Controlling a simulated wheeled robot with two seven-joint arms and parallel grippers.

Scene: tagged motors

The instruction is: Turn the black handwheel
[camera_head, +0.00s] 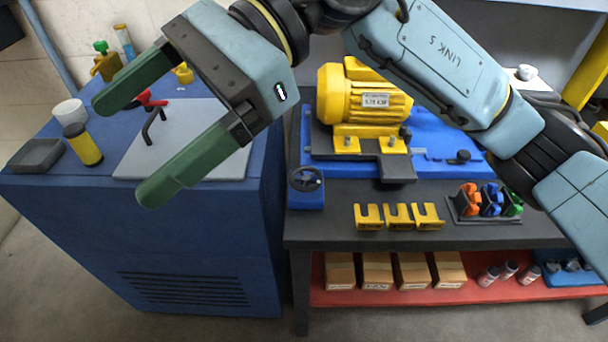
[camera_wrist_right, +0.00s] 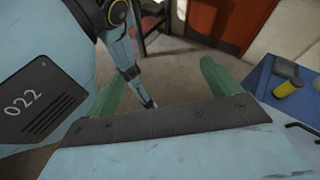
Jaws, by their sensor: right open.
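The black handwheel (camera_head: 305,179) is a small spoked wheel on the blue block at the front left corner of the blue motor base (camera_head: 440,160). My right gripper (camera_head: 121,152) reaches across from the right, high and to the left of the handwheel. Its two green fingers are spread wide with nothing between them. It is clearly apart from the handwheel. In the right wrist view the green fingers (camera_wrist_right: 160,80) are also apart and empty, and the handwheel does not show there. My left gripper is not seen.
A yellow motor (camera_head: 365,100) sits on the blue base. Yellow brackets (camera_head: 398,216) lie along the bench front, with colored clamps (camera_head: 487,202) to their right. The blue cabinet (camera_head: 200,225) at left carries a grey plate, a yellow cylinder (camera_head: 82,144) and a dark tray (camera_head: 36,156).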

